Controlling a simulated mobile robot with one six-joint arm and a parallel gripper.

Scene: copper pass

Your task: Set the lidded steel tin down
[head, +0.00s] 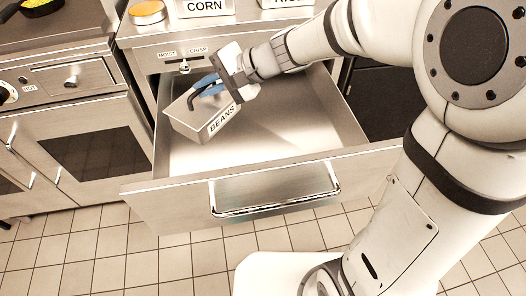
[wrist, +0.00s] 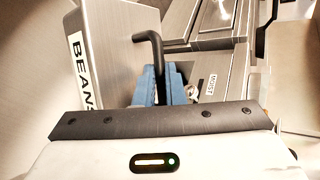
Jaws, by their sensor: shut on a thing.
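In the wrist view the tin (wrist: 118,50) stands left of centre, with the handle rising between my fingers (wrist: 160,85). The fingers hide the lower part of the handle.
The drawer's right and front floor is bare. Its front panel (head: 150,205) carries a long bar handle (head: 275,205). On the counter above stand a CORN tin (head: 205,7), another labelled tin (head: 288,3) and a round orange-topped jar (head: 147,12). A MOIST/CRISP slider (head: 184,66) sits above the drawer.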

